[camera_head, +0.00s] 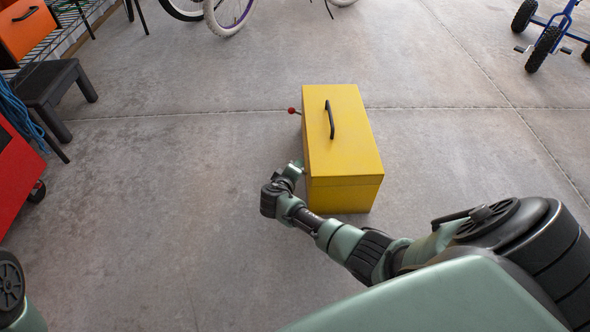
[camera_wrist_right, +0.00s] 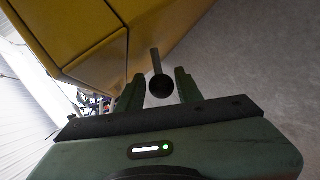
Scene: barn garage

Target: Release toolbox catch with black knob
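The yellow toolbox (camera_head: 345,135) stands closed on the concrete floor, with a black handle (camera_head: 331,119) on its lid. A red knob (camera_head: 292,111) sticks out from its far left side. My right gripper (camera_head: 297,166) is low beside the toolbox's near left side. In the right wrist view, the black knob (camera_wrist_right: 162,87) on a short dark stem is between the fingertips of my right gripper (camera_wrist_right: 161,86). The fingers are apart, with a narrow gap visible on each side of the knob. The toolbox side (camera_wrist_right: 95,50) fills the upper left there. My left gripper is not in view.
A black stool (camera_head: 50,82) and a red object (camera_head: 15,175) with a wheel stand at the left. Bicycle wheels (camera_head: 229,12) are at the back, and a blue tricycle (camera_head: 550,30) is at the back right. The floor around the toolbox is clear.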

